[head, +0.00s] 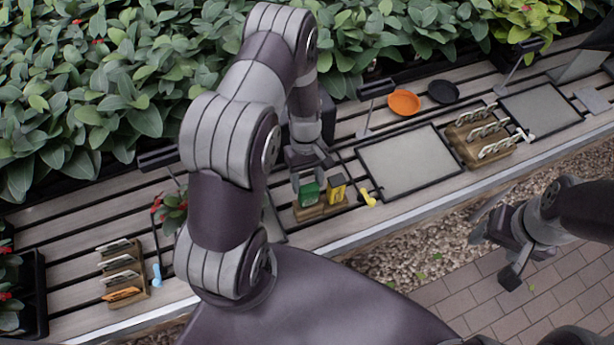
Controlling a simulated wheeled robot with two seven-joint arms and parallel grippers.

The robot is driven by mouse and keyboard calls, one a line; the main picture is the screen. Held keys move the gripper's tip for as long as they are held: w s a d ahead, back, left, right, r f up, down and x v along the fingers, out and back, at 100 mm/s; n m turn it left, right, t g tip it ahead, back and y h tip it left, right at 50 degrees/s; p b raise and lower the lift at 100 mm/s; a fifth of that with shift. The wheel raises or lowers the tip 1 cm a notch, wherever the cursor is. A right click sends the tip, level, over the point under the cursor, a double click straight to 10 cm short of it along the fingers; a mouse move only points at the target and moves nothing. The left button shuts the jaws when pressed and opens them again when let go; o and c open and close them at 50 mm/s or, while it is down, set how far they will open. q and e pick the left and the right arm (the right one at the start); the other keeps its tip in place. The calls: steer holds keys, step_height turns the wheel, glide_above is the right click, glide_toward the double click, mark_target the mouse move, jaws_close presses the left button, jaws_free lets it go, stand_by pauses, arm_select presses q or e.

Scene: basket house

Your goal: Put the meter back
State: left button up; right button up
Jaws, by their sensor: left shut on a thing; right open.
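A green meter (309,195) and a yellow meter (337,187) stand side by side at a small wooden holder (320,212) on the slatted bench. My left gripper (306,178) reaches down from above and is shut on the green meter. The green meter is at the left part of the holder; I cannot tell whether its bottom is fully seated. My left arm hides part of the bench to the left of the holder. My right gripper (494,255) is open and empty, over the ground in front of the bench.
A grey framed tray (410,160) lies right of the holder, with a yellow tool (368,197) between them. Wooden racks with tags stand at right (470,150) and left (139,286). An orange dish (404,102) and black dish (443,92) lie behind. Leafy plants line the back.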

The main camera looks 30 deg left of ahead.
stand_by(0.4)
arm_select(q)
steer(key=o, duration=1.6)
